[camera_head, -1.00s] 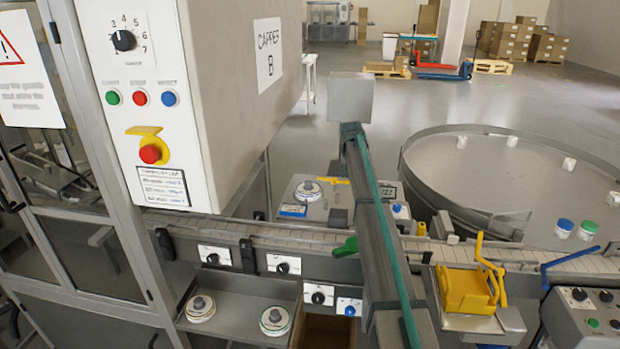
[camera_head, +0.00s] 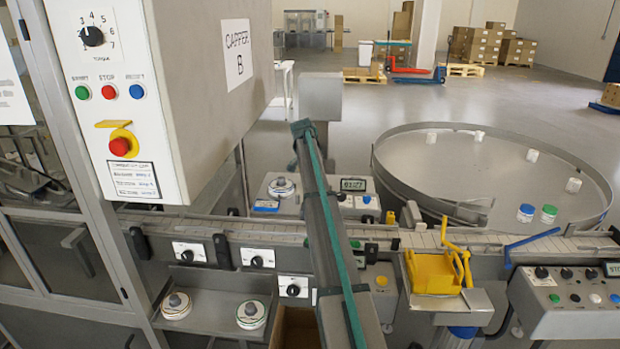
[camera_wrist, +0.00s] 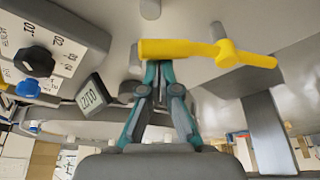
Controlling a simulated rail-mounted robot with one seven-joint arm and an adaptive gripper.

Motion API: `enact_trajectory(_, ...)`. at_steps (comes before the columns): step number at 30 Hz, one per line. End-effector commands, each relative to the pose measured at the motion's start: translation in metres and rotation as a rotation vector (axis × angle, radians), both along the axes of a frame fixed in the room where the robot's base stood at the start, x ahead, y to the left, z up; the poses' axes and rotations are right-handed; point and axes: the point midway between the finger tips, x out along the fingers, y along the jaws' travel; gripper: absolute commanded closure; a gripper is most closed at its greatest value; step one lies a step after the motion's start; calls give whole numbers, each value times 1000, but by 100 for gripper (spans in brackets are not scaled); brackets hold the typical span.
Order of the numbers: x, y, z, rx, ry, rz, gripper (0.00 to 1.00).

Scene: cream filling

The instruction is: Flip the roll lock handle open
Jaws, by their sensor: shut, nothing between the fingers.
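A yellow lever handle, which looks like the roll lock handle (camera_wrist: 185,49), lies across the upper middle of the wrist view. It has a long thick grip to the left and a crosspiece at its right end. My gripper (camera_wrist: 159,72) has its teal fingers together and empty. Their tips are right at the lower edge of the grip in this view; I cannot tell whether they touch it. In the head view my arm (camera_head: 325,215) reaches over the conveyor, and this handle and my fingertips are not visible there.
A display (camera_wrist: 91,97) and a black dial (camera_wrist: 35,61) are left of the handle in the wrist view. In the head view the conveyor (camera_head: 250,228) runs under my arm, the capper box (camera_head: 215,60) stands left, and a round table (camera_head: 480,180) stands right.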

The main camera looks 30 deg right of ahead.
Motion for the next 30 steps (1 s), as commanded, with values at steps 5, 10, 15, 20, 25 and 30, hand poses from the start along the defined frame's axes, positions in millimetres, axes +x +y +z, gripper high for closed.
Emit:
enact_trajectory(5,-2,0,0,0,0,-2,100)
enact_trajectory(10,-2,1,0,0,0,-3,100)
enact_trajectory(15,-2,1,0,1,0,-2,100)
enact_trajectory(20,-2,2,0,2,1,-1,100)
enact_trajectory(25,-2,-1,0,2,1,-1,100)
enact_trajectory(30,-4,-15,4,0,0,-1,100)
